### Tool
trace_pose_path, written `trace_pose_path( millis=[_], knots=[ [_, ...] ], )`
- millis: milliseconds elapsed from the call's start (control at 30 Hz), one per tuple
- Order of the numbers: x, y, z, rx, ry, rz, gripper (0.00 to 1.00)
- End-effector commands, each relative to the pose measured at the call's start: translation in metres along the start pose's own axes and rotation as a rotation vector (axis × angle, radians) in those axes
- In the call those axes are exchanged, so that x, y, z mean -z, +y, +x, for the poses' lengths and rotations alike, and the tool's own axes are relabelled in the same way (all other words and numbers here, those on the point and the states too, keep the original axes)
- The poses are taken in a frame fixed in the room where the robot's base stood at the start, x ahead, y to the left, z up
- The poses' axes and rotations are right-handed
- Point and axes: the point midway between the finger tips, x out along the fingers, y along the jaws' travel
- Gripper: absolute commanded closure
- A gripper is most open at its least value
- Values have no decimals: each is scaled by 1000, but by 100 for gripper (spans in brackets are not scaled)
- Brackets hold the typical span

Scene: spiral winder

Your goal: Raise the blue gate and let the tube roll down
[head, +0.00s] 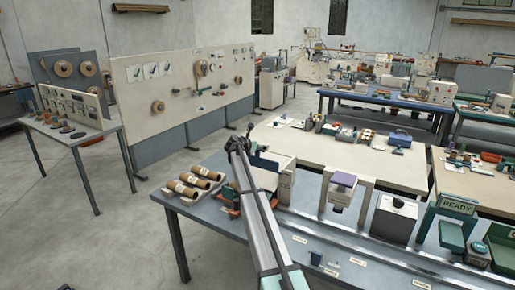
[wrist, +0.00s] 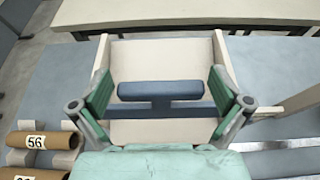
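The blue gate (wrist: 196,109) spans a cream chute (wrist: 160,55) in the wrist view, with a blue T-shaped handle (wrist: 160,90) on top. My gripper (wrist: 162,88) is open, with one green pad on each side of the handle. Small gaps show at both handle ends, so it does not look gripped. Brown cardboard tubes lie at the left in the wrist view, one labelled 56 (wrist: 42,141). Several such tubes (head: 196,180) lie side by side on a rack in the head view. My arm partly hides the chute (head: 284,172) there. I see no tube inside the chute.
A cream table (head: 340,155) stands behind. Open floor lies to the left.

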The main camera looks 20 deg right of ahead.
Motion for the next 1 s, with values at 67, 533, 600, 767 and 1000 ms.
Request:
trace_pose_path(
  millis=[67, 533, 600, 767, 1000],
  knots=[
    [1, 0, 0, 1, 2, 0, 0],
    [3, -2, -49, -1, 2, 0, 0],
    [2, -2, -63, 0, 2, 0, 0],
    [2, -2, -91, 0, 1, 0, 0],
    [1, 0, -116, 0, 1, 0, 0]
  ],
)
